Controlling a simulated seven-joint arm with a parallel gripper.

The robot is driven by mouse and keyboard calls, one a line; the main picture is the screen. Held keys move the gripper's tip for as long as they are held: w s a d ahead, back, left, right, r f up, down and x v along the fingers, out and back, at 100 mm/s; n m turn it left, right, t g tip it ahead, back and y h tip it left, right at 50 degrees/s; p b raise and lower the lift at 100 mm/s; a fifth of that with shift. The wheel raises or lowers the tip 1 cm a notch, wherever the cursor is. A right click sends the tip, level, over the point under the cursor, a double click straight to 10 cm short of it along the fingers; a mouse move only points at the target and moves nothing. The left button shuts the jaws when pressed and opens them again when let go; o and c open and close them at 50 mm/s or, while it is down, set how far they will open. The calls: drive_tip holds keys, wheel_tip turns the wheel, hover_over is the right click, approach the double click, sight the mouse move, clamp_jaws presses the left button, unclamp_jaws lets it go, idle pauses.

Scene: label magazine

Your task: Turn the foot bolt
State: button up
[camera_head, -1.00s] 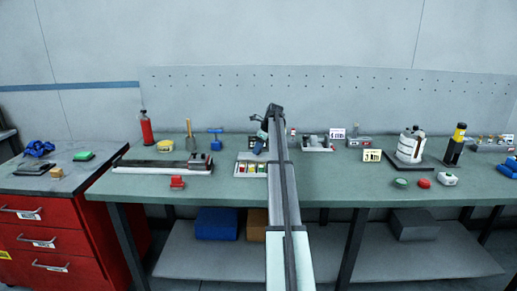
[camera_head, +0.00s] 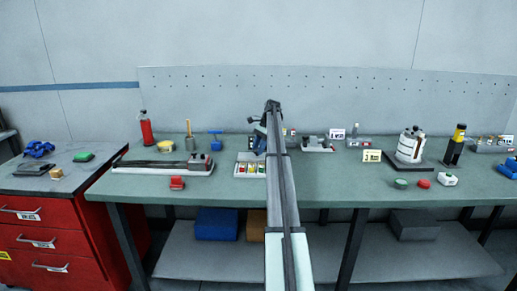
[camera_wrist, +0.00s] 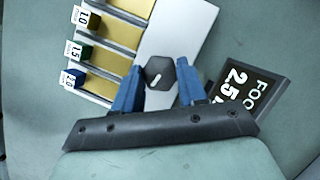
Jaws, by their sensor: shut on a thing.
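The foot bolt (camera_wrist: 160,73) is a dark hexagonal head with a pale mark on top, seen from above in the wrist view. My gripper (camera_wrist: 160,84) has its two blue fingers on either side of the head and is shut on it. In the head view my gripper (camera_head: 257,139) is small, over the magazine (camera_head: 243,158), and the bolt cannot be made out.
Yellow magazine channels (camera_wrist: 105,62) with blocks marked 1.0, 1.5 and 2.0 lie left of my fingers. On the green bench (camera_head: 330,185), a red block (camera_head: 177,183) stands left and a grey fixture (camera_head: 317,144) right.

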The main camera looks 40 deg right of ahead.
drive_tip(key=shift+w+n+g, duration=0.1)
drive_tip(key=shift+n+g, duration=0.6)
drive_tip(key=shift+n, duration=1)
drive_tip(key=o, duration=1.1)
drive_tip(key=shift+c, duration=0.2)
